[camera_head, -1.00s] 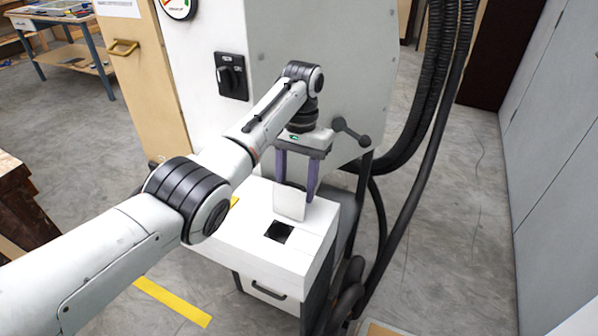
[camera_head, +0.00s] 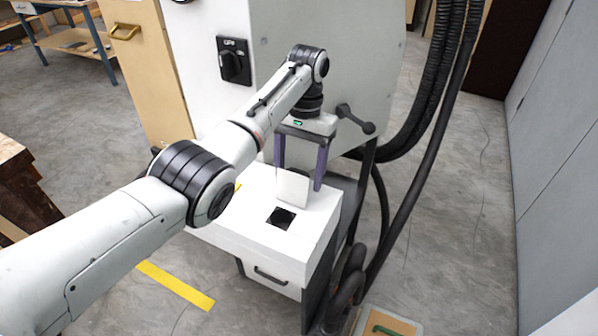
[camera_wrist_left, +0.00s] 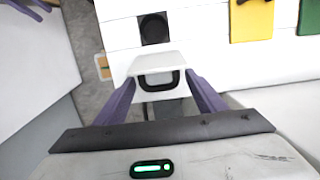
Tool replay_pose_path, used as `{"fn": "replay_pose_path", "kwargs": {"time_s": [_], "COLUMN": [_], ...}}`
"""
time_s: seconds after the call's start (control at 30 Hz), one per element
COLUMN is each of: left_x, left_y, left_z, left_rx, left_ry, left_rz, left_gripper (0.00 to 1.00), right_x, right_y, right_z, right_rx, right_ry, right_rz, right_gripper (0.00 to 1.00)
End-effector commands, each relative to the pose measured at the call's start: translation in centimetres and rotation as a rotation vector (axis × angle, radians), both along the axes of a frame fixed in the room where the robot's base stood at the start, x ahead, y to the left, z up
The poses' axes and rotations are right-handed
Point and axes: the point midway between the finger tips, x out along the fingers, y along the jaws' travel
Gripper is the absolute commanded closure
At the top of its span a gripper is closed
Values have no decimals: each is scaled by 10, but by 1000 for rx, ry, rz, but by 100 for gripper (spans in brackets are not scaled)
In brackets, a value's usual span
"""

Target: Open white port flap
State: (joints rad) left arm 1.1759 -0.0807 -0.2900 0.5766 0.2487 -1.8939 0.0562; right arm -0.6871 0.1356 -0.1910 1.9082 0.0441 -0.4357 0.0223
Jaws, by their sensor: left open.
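The white port flap (camera_head: 292,188) stands raised and tilted beside the dark square port (camera_head: 282,218) in the top of a white box (camera_head: 245,222). The port is uncovered. My left gripper (camera_head: 299,180) points down at the flap, its purple fingers spread apart on either side of it. In the left wrist view the flap (camera_wrist_left: 158,58) lies between the open fingertips (camera_wrist_left: 157,77), with a dark rounded ring at its near edge and the dark port (camera_wrist_left: 154,28) beyond. Whether a finger touches the flap cannot be told. My right gripper is out of sight.
A grey machine cabinet (camera_head: 330,60) with a black rotary switch (camera_head: 234,61) and a lever knob (camera_head: 368,127) rises behind the box. Thick black hoses (camera_head: 425,130) hang at its right. Open floor (camera_head: 460,220) lies further right, before grey wall panels (camera_head: 560,150).

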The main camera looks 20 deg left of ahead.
Motion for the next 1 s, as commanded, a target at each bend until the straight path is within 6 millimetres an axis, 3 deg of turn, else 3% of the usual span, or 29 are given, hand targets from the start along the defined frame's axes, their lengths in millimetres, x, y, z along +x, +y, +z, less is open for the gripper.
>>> {"fn": "replay_pose_path", "kwargs": {"time_s": [0.5, 0.7, 1.0], "left_x": [14, 15, 15], "left_y": [-3, -3, -3], "left_z": [87, 98, 99], "left_rx": [0, 0, 0], "left_ry": [-1, 1, 0], "left_rz": [0, -1, -1], "left_gripper": [36, 36, 36], "right_x": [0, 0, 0], "right_y": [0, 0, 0], "right_z": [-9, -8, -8], "right_rx": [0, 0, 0], "right_ry": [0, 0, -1], "right_rz": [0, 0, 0], "right_gripper": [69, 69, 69]}}
